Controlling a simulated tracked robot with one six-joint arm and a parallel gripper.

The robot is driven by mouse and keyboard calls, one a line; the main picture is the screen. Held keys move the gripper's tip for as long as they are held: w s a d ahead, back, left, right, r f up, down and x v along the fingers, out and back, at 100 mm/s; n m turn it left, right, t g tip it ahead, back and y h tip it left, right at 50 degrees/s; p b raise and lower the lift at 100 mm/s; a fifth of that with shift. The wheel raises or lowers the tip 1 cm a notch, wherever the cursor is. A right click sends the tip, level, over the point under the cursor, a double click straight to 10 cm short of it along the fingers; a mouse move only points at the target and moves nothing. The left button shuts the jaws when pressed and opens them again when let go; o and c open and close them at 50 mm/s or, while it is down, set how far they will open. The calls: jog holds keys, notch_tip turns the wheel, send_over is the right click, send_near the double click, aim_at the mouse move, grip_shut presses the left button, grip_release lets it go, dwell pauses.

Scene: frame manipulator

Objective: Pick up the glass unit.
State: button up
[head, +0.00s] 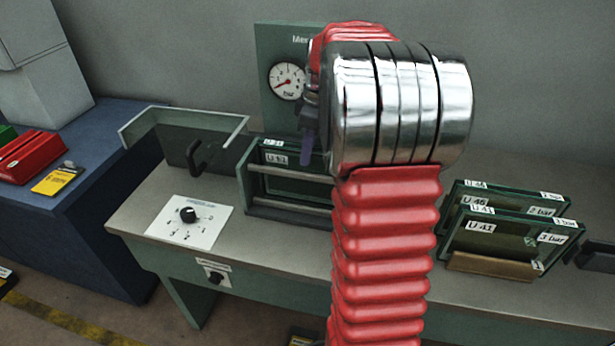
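Two glass units stand upright, one behind the other, at the right of the bench. The front glass unit (508,243) is labelled U 41 and 3 bar; the rear glass unit (512,200) is labelled U 46. Another glass pane (290,184) stands in a frame at the middle of the bench; its label is hard to read. My gripper (307,146) shows only as a dark, bluish part beside that pane, left of my red and chrome arm. The arm hides most of it, so its opening and any hold on the pane cannot be told.
A gauge panel (285,80) stands behind the bench (270,242). A dial plate (190,220) and an open-topped box with a black handle (197,158) are at left. A brown holder (493,265) supports U 41. A blue cabinet (65,210) with red bins adjoins the bench.

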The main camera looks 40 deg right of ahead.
grip_shut()
jog(key=shift+r, duration=0.1)
dwell(0.8)
notch_tip(320, 180, up, 18)
dwell(0.8)
dwell(0.6)
jog(key=shift+r, duration=2)
